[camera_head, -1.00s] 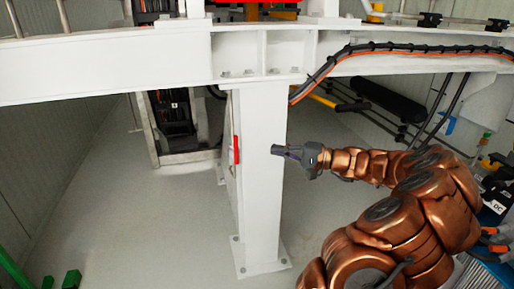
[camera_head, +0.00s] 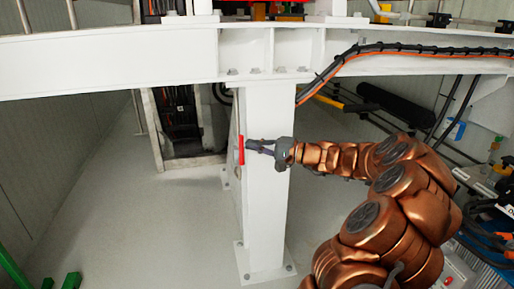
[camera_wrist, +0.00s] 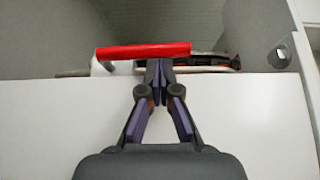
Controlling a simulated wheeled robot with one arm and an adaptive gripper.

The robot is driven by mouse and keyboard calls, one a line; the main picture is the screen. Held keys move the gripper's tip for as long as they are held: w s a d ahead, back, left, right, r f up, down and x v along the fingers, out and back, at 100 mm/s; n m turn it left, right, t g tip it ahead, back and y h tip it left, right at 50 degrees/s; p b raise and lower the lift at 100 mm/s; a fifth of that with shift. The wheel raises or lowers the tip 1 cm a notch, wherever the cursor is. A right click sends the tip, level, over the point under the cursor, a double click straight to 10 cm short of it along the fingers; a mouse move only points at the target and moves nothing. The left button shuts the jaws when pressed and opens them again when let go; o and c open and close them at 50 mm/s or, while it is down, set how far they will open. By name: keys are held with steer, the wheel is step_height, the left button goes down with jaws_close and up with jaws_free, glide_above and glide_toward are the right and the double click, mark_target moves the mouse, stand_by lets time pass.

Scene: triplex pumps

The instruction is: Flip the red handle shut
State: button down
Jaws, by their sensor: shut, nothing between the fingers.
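The red handle (camera_head: 241,150) is a short bar on the left side of the white post (camera_head: 267,210) in the head view. In the wrist view the red handle (camera_wrist: 143,50) lies across the picture just beyond the post's edge. My gripper (camera_head: 249,146) is in front of the post with its tips close to the handle. In the wrist view my gripper (camera_wrist: 160,68) has its fingertips together, right at the handle's near side. Whether they touch it I cannot tell. Nothing shows between the fingers. The handle's mount is partly hidden.
A white beam (camera_head: 120,62) runs across above the post. A black and orange cable bundle (camera_head: 400,48) runs along it at right. A dark cabinet (camera_head: 178,120) stands behind. The grey floor (camera_head: 120,230) left of the post is open. Green parts (camera_head: 20,275) show at lower left.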

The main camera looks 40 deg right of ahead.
mark_target(242, 141)
steer(key=shift+w+a+r+n+g+h+p, duration=0.1)
steer(key=shift+a+r+n+g+h+p, duration=0.2)
steer(key=shift+n+g+p, duration=0.15)
steer(key=a+n+g+h+p, duration=0.1)
steer(key=p, duration=0.1)
steer(key=w+a+r+n+g+h+p, duration=0.1)
steer(key=a, duration=0.1)
steer(key=shift+w+g+h+p, duration=0.1)
steer(key=shift+g+h+p, duration=0.15)
steer(key=shift+h+p, duration=0.1)
steer(key=w+a+f+n+g+h+p, duration=0.2)
steer(key=h+p, duration=0.6)
steer(key=p, duration=0.5)
steer(key=a+f+n+g, duration=0.1)
steer(key=a+f+g, duration=0.1)
steer(key=a+g, duration=0.1)
steer(key=shift+w+a+f+n, duration=0.15)
steer(key=shift+w+a+n, duration=0.2)
steer(key=shift+a, duration=0.2)
steer(key=shift+a+f+p, duration=0.15)
steer(key=shift+f+p, duration=0.2)
steer(key=shift+p, duration=0.05)
